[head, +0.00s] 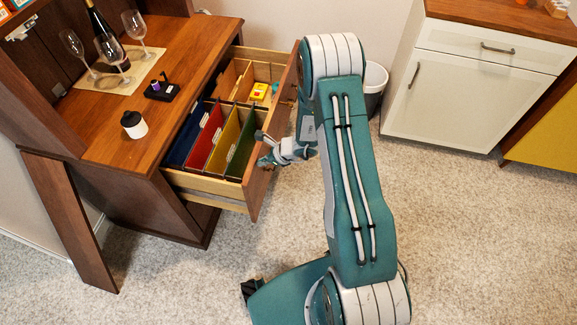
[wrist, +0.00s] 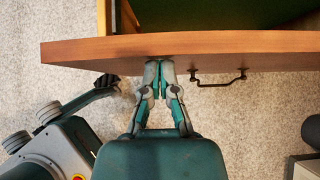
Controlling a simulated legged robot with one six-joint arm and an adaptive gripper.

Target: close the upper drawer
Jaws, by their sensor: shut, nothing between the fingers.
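The upper drawer (head: 262,165) of the wooden hutch is pulled well out. Its dark wood front faces right, toward my arm, and coloured hanging folders fill much of it. In the wrist view its front board (wrist: 110,48) runs across the picture, with a dark bar handle (wrist: 218,82) right of my fingers. My gripper (head: 263,150) is at the outer face of the drawer front. In the wrist view my gripper (wrist: 159,66) is shut and empty, its fingertips at the board beside the handle. They look to touch it, but I cannot be sure. The handle is not clear in the head view.
The hutch top (head: 110,125) holds wine glasses, a bottle, a black-and-white cup (head: 134,125) and a small black device (head: 161,89). A brown panel (head: 70,220) leans at its side. A bin (head: 374,85) and white cabinet (head: 470,90) stand behind. The carpet at right is clear.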

